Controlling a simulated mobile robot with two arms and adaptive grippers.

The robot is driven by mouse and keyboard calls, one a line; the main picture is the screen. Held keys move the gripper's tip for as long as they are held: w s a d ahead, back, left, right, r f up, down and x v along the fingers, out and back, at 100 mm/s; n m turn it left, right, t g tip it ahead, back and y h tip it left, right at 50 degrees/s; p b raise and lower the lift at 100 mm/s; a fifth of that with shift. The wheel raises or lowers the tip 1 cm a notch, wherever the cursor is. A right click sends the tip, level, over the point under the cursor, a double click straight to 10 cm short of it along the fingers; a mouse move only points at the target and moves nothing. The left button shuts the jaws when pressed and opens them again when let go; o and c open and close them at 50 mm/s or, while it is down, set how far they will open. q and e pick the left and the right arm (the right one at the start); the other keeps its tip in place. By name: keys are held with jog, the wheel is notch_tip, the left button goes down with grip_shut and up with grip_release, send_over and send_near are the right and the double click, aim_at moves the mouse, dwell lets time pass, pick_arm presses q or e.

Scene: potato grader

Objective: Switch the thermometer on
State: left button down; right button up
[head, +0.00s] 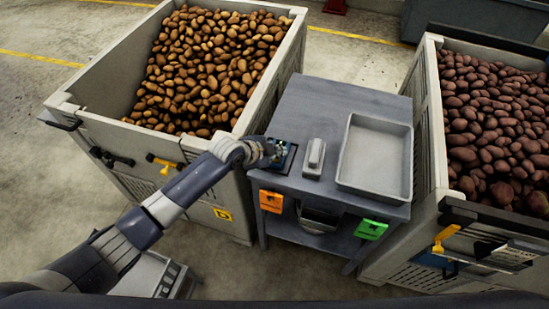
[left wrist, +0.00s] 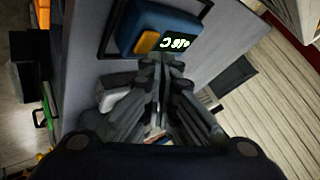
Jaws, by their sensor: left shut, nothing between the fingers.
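The thermometer (left wrist: 165,28) is a blue device with an orange button and a dark display, clearest in the left wrist view. Its display is lit with pale characters. In the head view the thermometer (head: 279,147) lies at the left end of the grey table (head: 335,98), partly hidden by my left gripper (head: 272,153). In the left wrist view, my left gripper (left wrist: 162,62) is shut and empty, with its fingertips right by the thermometer's near edge, below the button and display. I cannot tell whether they touch it. My right gripper is not in view.
A small grey object (head: 315,157) and a shallow empty tray (head: 409,165) are on the table, right of the thermometer. A potato crate (head: 100,128) stands at left and another (head: 424,120) at right. Orange (head: 271,201) and green (head: 371,229) tags hang at the table's front.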

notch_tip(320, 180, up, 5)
jog(key=p, duration=0.5)
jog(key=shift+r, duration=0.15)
